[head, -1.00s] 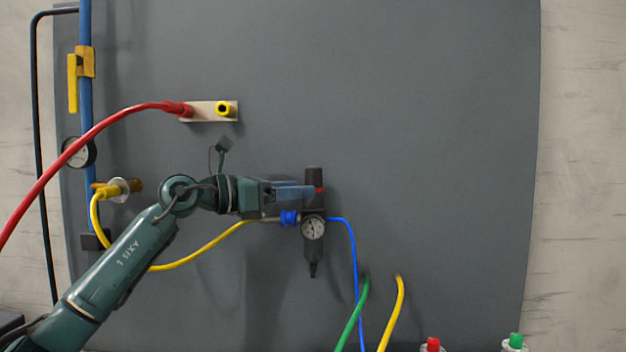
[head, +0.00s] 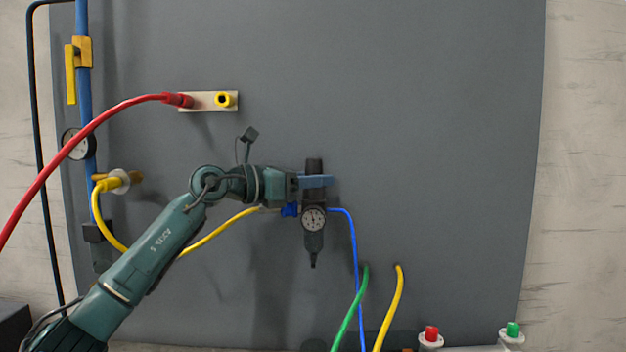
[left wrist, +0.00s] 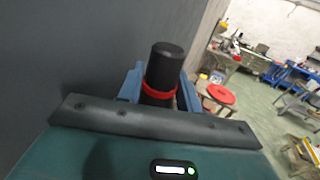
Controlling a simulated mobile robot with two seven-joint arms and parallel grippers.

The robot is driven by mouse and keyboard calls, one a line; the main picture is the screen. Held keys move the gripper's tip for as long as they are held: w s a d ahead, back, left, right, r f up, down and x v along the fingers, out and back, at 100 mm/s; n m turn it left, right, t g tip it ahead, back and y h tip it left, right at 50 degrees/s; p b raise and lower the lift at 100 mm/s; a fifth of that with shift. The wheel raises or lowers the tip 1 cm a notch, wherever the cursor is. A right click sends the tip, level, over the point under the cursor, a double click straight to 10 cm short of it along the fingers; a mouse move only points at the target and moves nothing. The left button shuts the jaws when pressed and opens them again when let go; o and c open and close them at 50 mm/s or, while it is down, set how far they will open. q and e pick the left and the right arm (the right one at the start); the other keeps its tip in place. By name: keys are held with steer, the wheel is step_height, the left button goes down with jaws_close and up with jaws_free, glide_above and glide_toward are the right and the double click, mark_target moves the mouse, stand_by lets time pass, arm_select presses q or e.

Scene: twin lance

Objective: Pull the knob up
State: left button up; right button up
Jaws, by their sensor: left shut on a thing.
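The knob (head: 314,165) is the black cylindrical top of a dark pressure regulator (head: 314,240) on the grey panel. The regulator stands upright, with a round dial (head: 314,219) on its front. My left gripper (head: 316,181) comes in from the left, its blue fingers across the knob's lower part. In the left wrist view the black knob (left wrist: 165,62) stands between the blue fingers, with a red ring (left wrist: 159,92) around it. The left gripper is shut on the knob. In the head view the fingers hide the ring. My right gripper is not in view.
A blue fitting (head: 290,209) sits left of the regulator, and a blue hose (head: 354,255) leaves its right side. A yellow hose (head: 220,232) passes behind my arm. A red hose (head: 75,145) arcs at upper left. The panel right of the regulator is mostly clear.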

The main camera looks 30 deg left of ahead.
arm_select(q)
jaws_close()
steer(key=shift+r+p, duration=0.75)
steer(key=shift+a, duration=0.1)
steer(key=shift+o, duration=1.4)
jaws_free()
steer(key=o, duration=0.4)
steer(key=shift+f, duration=0.1)
steer(key=shift+c, duration=0.2)
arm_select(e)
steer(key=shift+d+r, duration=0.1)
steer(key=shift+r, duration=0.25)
arm_select(q)
steer(key=b+v, duration=0.4)
steer(key=v, duration=0.9)
steer(key=shift+b, duration=0.35)
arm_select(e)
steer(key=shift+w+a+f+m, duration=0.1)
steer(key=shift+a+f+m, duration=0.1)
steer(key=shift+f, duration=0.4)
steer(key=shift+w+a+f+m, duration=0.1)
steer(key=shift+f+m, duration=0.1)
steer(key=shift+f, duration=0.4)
